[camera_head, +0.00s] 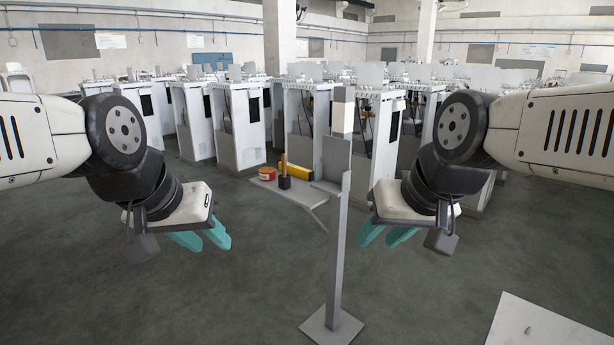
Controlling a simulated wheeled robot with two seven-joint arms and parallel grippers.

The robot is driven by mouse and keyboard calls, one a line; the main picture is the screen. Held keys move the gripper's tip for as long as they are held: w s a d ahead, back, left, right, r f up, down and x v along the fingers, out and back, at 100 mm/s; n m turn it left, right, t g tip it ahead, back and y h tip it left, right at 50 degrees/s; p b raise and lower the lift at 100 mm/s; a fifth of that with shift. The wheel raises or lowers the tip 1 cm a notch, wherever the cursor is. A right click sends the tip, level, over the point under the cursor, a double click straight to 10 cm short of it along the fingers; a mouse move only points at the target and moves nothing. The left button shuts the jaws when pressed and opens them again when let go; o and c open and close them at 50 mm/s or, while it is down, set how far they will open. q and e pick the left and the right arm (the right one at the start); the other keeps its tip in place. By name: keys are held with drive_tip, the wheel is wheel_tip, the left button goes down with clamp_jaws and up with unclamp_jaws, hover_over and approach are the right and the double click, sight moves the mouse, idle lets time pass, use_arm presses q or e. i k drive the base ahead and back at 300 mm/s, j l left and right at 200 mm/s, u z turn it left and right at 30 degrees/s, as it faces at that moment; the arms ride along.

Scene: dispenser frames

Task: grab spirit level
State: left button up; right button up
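A yellow bar (295,170), which looks like the spirit level, lies on a small grey shelf (308,194) fixed to a grey post. Its near side is partly covered by an upright tool. My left gripper (206,239) hangs in front and to the left of the shelf, with its teal fingers apart and nothing between them. My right gripper (383,240) hangs to the right of the post, also with its teal fingers apart and empty. Neither gripper touches the shelf or anything on it.
A red container (267,173) and a dark tool with a wooden handle (284,181) stand on the shelf beside the yellow bar. The grey post (336,250) rises between my grippers. White dispenser frames (237,125) fill the background. The front floor is mostly clear.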

sight(306, 175)
drive_tip(key=i+j, duration=0.15)
drive_tip(key=i, duration=0.45)
drive_tip(key=i+j, duration=0.15)
drive_tip(key=i, duration=0.5)
drive_tip(key=i+j, duration=0.15)
drive_tip(key=i, duration=0.45)
drive_tip(key=i+j, duration=0.15)
drive_tip(key=i, duration=0.5)
